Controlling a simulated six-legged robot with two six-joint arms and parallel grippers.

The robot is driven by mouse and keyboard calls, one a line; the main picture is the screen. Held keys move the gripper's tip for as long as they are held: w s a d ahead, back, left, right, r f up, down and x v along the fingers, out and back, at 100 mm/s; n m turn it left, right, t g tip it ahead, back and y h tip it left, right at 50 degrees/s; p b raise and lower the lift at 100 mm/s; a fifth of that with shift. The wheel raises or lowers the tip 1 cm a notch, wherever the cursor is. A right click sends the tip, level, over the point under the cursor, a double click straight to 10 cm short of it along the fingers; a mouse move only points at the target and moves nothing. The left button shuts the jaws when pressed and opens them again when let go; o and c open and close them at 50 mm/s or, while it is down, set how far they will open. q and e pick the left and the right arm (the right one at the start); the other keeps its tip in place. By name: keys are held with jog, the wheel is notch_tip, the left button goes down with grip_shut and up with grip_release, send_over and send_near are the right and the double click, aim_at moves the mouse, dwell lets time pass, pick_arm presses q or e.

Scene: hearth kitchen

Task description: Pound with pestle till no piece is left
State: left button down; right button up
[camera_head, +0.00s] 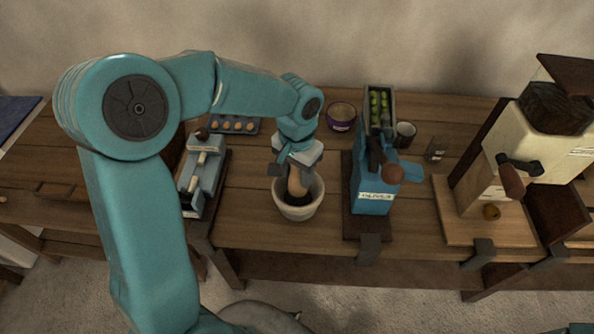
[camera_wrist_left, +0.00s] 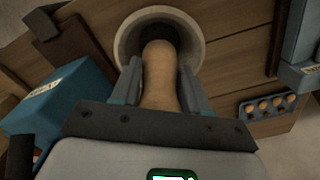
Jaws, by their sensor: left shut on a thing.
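My left gripper (camera_head: 296,160) is shut on a wooden pestle (camera_head: 296,183) and holds it from above. The pestle also shows between the fingers in the left wrist view (camera_wrist_left: 160,75). The pestle's lower end is inside a pale mortar (camera_head: 308,207) on the wooden table. In the left wrist view the mortar's round rim (camera_wrist_left: 126,42) surrounds the dark end of the pestle. What lies in the bottom of the mortar is mostly hidden by the pestle. My right gripper is not in view.
A blue hand-cranked machine (camera_head: 371,197) stands right of the mortar, a grey-blue device (camera_head: 206,175) left. Behind are a tray of round orange things (camera_head: 238,125), a purple bowl (camera_head: 341,117) and a small cup (camera_head: 405,134). A large cream grinder (camera_head: 500,165) stands far right.

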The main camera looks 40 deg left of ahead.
pick_arm(q)
notch_tip(320, 180, up, 7)
jog(key=p, duration=0.5)
jog(key=shift+r, duration=0.1)
jog(key=shift+s, duration=0.1)
jog(key=shift+w+d+f, duration=0.2)
jog(key=w+d+f, duration=0.3)
jog(key=d, duration=0.4)
jog(key=shift+f, duration=0.35)
jog(key=shift+w, duration=0.25)
